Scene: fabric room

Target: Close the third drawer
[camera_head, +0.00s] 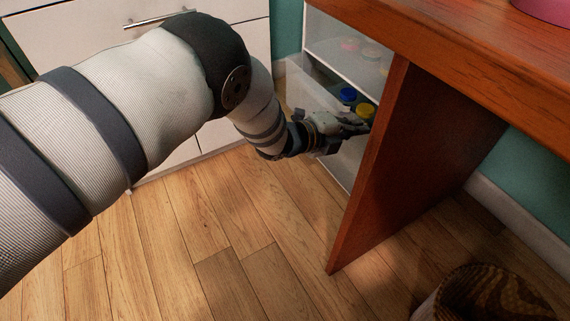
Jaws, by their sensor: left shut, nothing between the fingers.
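A pale storage unit (325,67) with see-through fronts stands behind the side panel of the wooden desk. A clear panel (297,88) sticks out to its left, and I cannot tell for sure whether it is part of an open drawer. A blue-capped item (348,94) and a yellow-capped item (365,111) show in the unit's lower part. My left gripper (358,125) is shut and empty, close in front of these items. I cannot tell whether it touches the unit. The desk panel hides the unit's right side. My right gripper is not in view.
The wooden desk (460,40) and its side panel (375,170) stand close to the right of my left gripper. A white cabinet (250,50) is behind my arm. A patterned basket (490,295) is at lower right. The wooden floor (220,230) is clear.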

